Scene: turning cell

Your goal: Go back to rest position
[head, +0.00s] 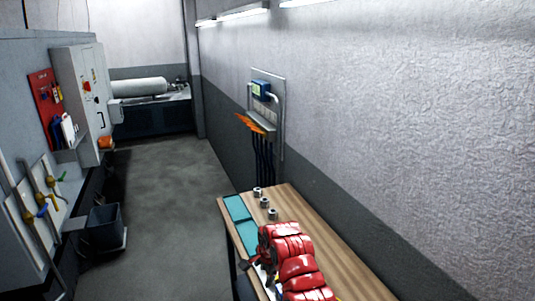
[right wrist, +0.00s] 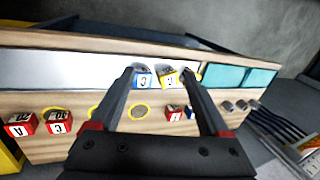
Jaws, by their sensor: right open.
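My right arm reaches over the wooden bench (head: 320,240) at the bottom of the head view, with its dark gripper (head: 250,266) low at its left side, partly hidden. In the right wrist view, my right gripper (right wrist: 160,76) is open, its two fingers spread and nothing held between them. Past the fingertips, a blue and white block (right wrist: 142,78) and a yellow and white block (right wrist: 167,78) marked with letters rest at the edge of a pale panel. My left gripper is in neither view.
The bench holds teal mats (head: 236,208), several metal cylinders (head: 264,202) and, in the right wrist view, red and white blocks (right wrist: 58,122) and yellow rings (right wrist: 139,111). A wall stands right of the bench. Open floor (head: 170,190) lies left, with a dark bin (head: 103,228).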

